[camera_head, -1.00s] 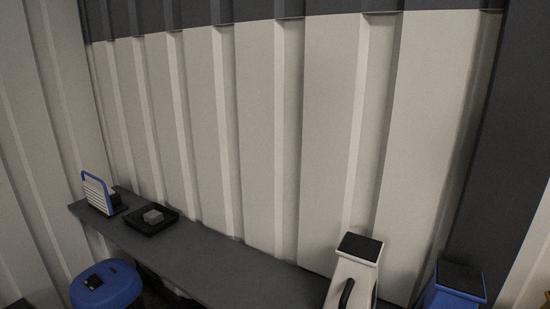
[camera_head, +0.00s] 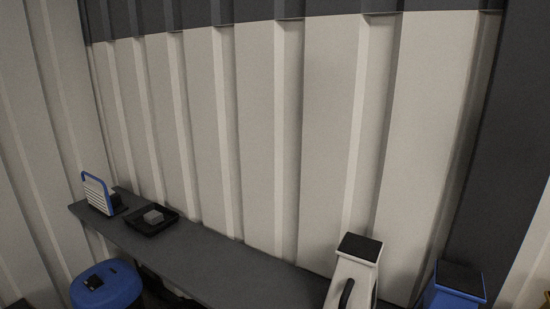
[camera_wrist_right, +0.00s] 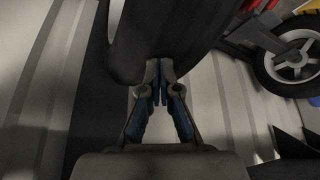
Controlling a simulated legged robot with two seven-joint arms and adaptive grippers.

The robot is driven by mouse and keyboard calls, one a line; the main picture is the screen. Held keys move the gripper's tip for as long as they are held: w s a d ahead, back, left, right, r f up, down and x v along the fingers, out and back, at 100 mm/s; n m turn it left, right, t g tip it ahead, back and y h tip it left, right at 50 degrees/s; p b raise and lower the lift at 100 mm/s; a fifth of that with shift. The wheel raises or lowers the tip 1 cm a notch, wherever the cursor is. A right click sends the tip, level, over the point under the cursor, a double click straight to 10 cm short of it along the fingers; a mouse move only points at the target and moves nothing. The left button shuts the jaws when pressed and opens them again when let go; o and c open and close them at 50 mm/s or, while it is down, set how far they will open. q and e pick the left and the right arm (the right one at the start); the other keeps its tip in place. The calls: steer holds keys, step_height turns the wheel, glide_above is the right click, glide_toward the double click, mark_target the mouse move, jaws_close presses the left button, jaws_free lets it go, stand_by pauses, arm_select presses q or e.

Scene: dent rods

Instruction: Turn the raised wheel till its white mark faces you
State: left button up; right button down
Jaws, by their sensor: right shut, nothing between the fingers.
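In the right wrist view my right gripper (camera_wrist_right: 160,92) is shut and empty, its fingertips together. A dark rounded tyre-like shape (camera_wrist_right: 165,35) fills the top middle, right at the fingertips; I cannot tell whether they touch. It looks like part of a wheel, seen close up, with no white mark showing on it. Another wheel (camera_wrist_right: 293,62) with a black tyre and pale spokes is at the upper right, apart from the gripper. I cannot tell for certain which one is raised. Neither wheel nor either gripper shows in the head view.
In the head view a long grey bench (camera_head: 205,260) runs along a ribbed wall. It holds a blue-handled lamp-like item (camera_head: 97,194) and a black tray (camera_head: 135,224) with a grey block. A blue round-topped object (camera_head: 110,290) and a white box-like unit (camera_head: 353,275) stand nearby.

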stand_by(0.4)
steer(key=shift+f, duration=0.15)
steer(key=shift+f+b, duration=0.4)
steer(key=shift+s+a+f, duration=0.25)
steer(key=shift+s+a, duration=0.1)
steer(key=shift+s, duration=0.2)
steer(key=shift+s+a+f, duration=0.2)
steer(key=shift+s+a, duration=0.1)
steer(key=shift+s, duration=0.3)
steer(key=shift+s+a+f, duration=0.25)
steer(key=shift+s+a, duration=0.1)
steer(key=shift+s, duration=0.2)
steer(key=shift+s+f, duration=0.1)
steer(key=shift+f, duration=0.05)
steer(key=shift+s+a+f+b, duration=0.35)
steer(key=shift+s+a+f, duration=0.15)
steer(key=shift+s, duration=0.25)
steer(key=shift+s+a+f+b, duration=0.3)
steer(key=shift+s+a+f, duration=0.15)
steer(key=shift+s, duration=0.3)
